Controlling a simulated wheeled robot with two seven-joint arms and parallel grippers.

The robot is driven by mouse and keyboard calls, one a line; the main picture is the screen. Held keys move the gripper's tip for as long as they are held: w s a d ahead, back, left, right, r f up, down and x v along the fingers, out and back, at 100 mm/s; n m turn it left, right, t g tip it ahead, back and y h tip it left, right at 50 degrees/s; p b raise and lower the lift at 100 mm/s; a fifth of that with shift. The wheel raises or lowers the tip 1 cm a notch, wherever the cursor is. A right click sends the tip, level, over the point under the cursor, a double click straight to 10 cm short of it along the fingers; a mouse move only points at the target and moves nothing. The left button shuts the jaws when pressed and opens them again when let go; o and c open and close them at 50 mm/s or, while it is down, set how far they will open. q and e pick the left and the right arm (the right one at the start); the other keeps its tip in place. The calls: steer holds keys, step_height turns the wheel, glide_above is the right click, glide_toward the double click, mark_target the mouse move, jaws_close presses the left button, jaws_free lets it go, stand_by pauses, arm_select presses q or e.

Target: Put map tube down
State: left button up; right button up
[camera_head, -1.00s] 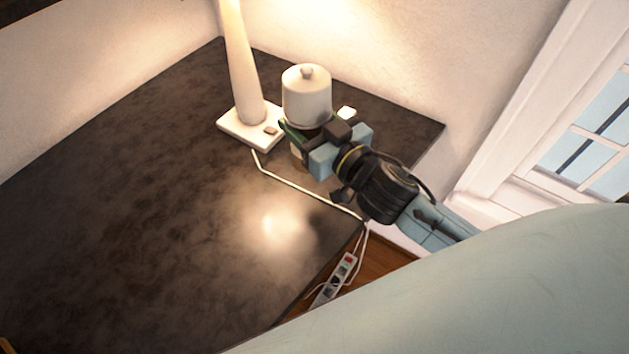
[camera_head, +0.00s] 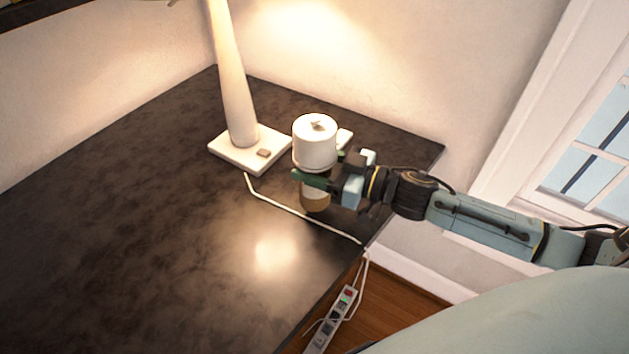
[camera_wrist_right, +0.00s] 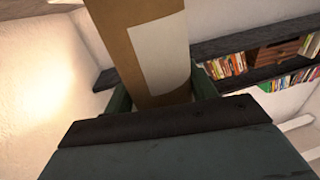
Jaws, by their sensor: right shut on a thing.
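The map tube (camera_head: 315,145) is upright, with a white top and a knob-like middle on its cap; its lower end is brown. My right gripper (camera_head: 318,181) is shut around its side, below the white part. In the right wrist view the tube (camera_wrist_right: 125,45) shows as brown cardboard with a pale label, between the green fingers (camera_wrist_right: 163,95). The tube stands over the right part of the dark desk (camera_head: 130,220); I cannot tell whether its bottom touches the desk. My left gripper is not in view.
A lit lamp with a white square base (camera_head: 250,152) stands just left of the tube. Its white cord (camera_head: 300,214) runs across the desk and over the edge to a power strip (camera_head: 333,318) by the floor. A small white item (camera_head: 344,137) lies behind the tube. The desk's left side is clear.

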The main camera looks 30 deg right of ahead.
step_height(320, 180, down, 4)
steer(key=shift+r+b, duration=0.2)
steer(key=shift+b, duration=0.35)
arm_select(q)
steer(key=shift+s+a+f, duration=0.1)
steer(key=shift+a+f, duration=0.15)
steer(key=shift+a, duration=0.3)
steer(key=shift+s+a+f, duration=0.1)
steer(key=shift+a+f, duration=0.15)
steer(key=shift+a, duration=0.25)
arm_select(e)
steer(key=shift+f, duration=0.1)
steer(key=o, duration=1)
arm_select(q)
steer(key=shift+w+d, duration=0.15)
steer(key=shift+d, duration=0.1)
arm_select(e)
steer(key=shift+s, duration=0.1)
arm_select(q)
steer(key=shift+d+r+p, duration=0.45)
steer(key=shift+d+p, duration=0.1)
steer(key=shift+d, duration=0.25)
arm_select(e)
steer(key=v, duration=1.2)
